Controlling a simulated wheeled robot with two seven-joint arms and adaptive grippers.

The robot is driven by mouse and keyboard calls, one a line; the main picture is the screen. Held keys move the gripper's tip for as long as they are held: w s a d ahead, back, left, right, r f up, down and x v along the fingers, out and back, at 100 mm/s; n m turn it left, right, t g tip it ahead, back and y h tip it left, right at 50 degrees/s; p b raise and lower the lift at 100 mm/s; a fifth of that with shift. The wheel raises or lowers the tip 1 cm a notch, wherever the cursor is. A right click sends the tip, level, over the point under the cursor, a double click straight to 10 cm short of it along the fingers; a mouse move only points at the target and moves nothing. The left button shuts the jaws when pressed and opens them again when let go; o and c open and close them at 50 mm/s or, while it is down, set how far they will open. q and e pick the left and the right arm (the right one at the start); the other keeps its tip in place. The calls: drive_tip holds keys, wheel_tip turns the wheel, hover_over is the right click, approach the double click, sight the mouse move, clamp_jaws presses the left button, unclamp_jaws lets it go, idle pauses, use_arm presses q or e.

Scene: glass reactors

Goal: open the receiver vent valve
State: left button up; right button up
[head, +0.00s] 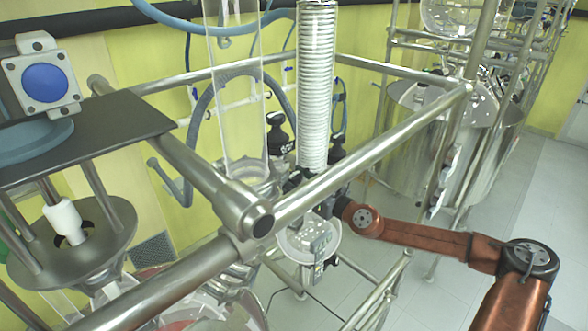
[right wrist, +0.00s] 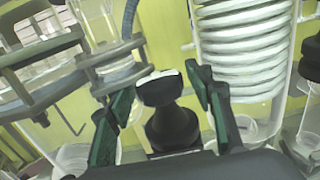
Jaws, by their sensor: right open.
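In the right wrist view, a black valve knob (right wrist: 160,92) with a pale top stands upright on a dark body between the two fingers of my right gripper (right wrist: 160,80). The fingers are open, one on each side of it, with gaps visible. I cannot tell for sure that this is the receiver vent valve. In the head view, my right gripper (head: 322,190) is partly hidden, just below the coiled glass condenser. A black knob (head: 278,136) shows left of the condenser and another dark one (head: 337,148) right of it. My left gripper is not in view.
The coiled condenser (head: 316,90) stands close to the gripper. A clear glass column (head: 232,110) is to its left. A thick metal frame bar (head: 370,150) crosses in front of the gripper. A steel vessel (head: 480,150) stands at the right. Floor shows at the lower right.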

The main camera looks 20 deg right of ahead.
drive_tip(key=shift+a+r+m+t+h+p, duration=0.1)
drive_tip(key=shift+r+m+t+h+p, duration=0.2)
drive_tip(key=shift+m+h+p, duration=1.1)
drive_tip(key=shift+f+n+p, duration=0.1)
drive_tip(key=shift+n+p, duration=0.3)
drive_tip(key=shift+s+f+m+h, duration=0.1)
drive_tip(key=shift+m+h, duration=0.2)
drive_tip(key=shift+h, duration=0.3)
drive_tip(key=shift+f+m+h, duration=0.1)
drive_tip(key=shift+m+h, duration=0.5)
drive_tip(key=shift+h, duration=0.3)
drive_tip(key=shift+c, duration=0.5)
